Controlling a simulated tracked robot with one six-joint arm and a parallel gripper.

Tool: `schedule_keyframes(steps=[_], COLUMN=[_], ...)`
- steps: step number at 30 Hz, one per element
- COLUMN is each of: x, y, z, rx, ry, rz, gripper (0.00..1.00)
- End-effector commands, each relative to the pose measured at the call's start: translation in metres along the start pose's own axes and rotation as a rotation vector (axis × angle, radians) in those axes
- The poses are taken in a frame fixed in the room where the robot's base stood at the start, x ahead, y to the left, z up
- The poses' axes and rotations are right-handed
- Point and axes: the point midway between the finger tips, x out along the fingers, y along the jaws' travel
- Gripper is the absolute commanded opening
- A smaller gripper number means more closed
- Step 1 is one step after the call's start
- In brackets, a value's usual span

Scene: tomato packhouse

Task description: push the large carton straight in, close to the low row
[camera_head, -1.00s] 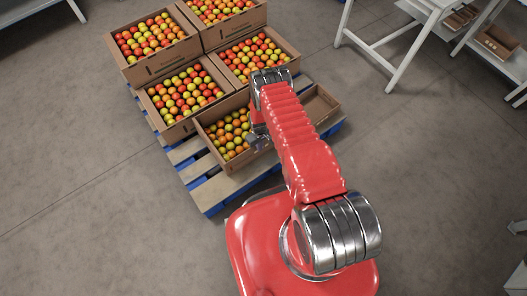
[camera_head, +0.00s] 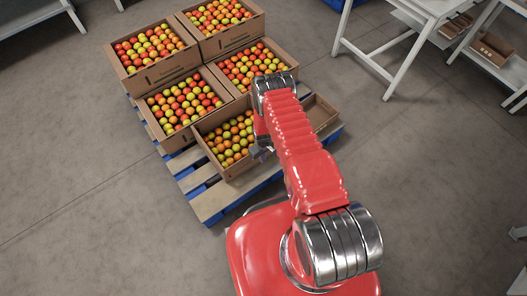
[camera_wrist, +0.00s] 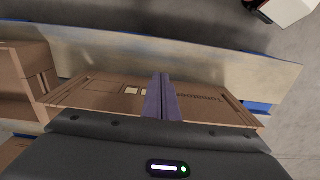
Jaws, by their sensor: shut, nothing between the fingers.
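The large carton (camera_head: 239,166) lies across the front of the pallet, long side toward me, with tomatoes at its left end and a bare right end; my arm hides its middle. The low row's left carton (camera_head: 175,144) and right carton (camera_head: 291,70), both full of tomatoes, stand just behind it. Any remaining gap is too narrow to judge. My gripper (camera_head: 262,153) is at the large carton's near side, partly hidden by my arm. In the wrist view its shut fingers (camera_wrist: 163,97) are in front of the carton's printed wall (camera_wrist: 205,101); contact is not clear.
The blue pallet (camera_head: 215,208) has bare boards in front of the carton. Two taller full cartons (camera_head: 158,74) stand at the back. White tables (camera_head: 377,68) stand at the right.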

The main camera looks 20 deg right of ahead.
Motion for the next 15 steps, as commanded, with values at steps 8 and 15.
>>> schedule_keyframes(steps=[8, 15], x=[-0.034, -0.062], y=[0.001, 0.001], z=[-0.002, -0.001], rx=[-0.001, 0.0], ry=[0.002, 0.001], rz=[0.001, 0.0], gripper=[0.0, 0.0])
